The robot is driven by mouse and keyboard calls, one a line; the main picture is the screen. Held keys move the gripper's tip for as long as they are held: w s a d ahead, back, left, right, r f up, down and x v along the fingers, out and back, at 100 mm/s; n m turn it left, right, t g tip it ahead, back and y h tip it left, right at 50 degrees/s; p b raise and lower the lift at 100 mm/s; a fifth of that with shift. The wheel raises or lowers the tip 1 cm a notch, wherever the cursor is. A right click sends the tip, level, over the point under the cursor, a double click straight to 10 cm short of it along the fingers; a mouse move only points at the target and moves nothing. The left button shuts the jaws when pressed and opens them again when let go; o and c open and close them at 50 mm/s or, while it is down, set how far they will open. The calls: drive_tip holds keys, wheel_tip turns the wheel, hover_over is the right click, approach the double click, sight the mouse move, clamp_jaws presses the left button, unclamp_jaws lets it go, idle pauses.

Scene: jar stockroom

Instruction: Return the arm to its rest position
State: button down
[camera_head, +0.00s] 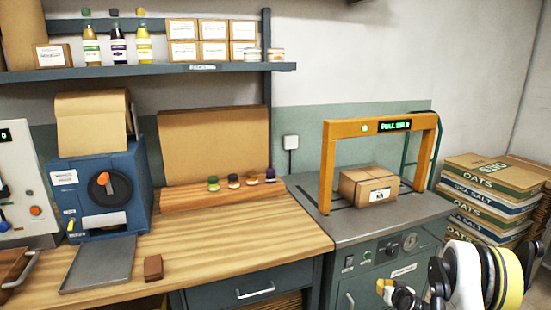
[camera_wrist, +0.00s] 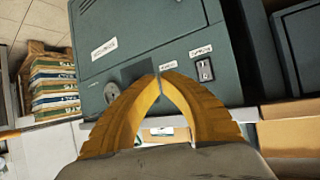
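My arm shows at the lower right of the head view, in front of the grey machine bench (camera_head: 375,225). My gripper (camera_head: 384,287) is partly cut off by the lower edge there, with an orange fingertip showing. In the wrist view my gripper (camera_wrist: 160,77) has two yellow curved fingers whose tips meet, and no object shows between them. The fingers stand before the grey-green cabinet front (camera_wrist: 135,45), which has labels and a switch. The wrist view looks tilted. I cannot tell whether the fingers touch the cabinet.
A cardboard box (camera_head: 368,186) sits under the orange arch (camera_head: 328,165). Stacked sacks (camera_head: 490,190) stand at the right. The wooden counter (camera_head: 240,245) holds a blue machine (camera_head: 105,195), several small jars (camera_head: 234,182) on a wooden step, and a brown block (camera_head: 153,267). A shelf (camera_head: 165,70) hangs above.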

drive_tip(key=s+a+r+g, duration=0.1)
drive_tip(key=s+a+r, duration=0.35)
drive_tip(key=r, duration=0.45)
drive_tip(key=s+a+r+n+g+y, duration=0.1)
drive_tip(key=s+a+r, duration=0.35)
drive_tip(key=r, duration=0.45)
drive_tip(key=s+a+r+g, duration=0.1)
drive_tip(key=s+a+r, duration=0.3)
drive_tip(key=r, duration=0.5)
drive_tip(key=s+a+r+g, duration=0.1)
drive_tip(key=s+a, duration=0.3)
drive_tip(key=s, duration=0.9)
drive_tip(key=s+a+r+g, duration=0.1)
drive_tip(key=s+a, duration=0.3)
drive_tip(key=s, duration=1)
drive_tip(key=shift+s, duration=0.25)
drive_tip(key=shift+r, duration=0.1)
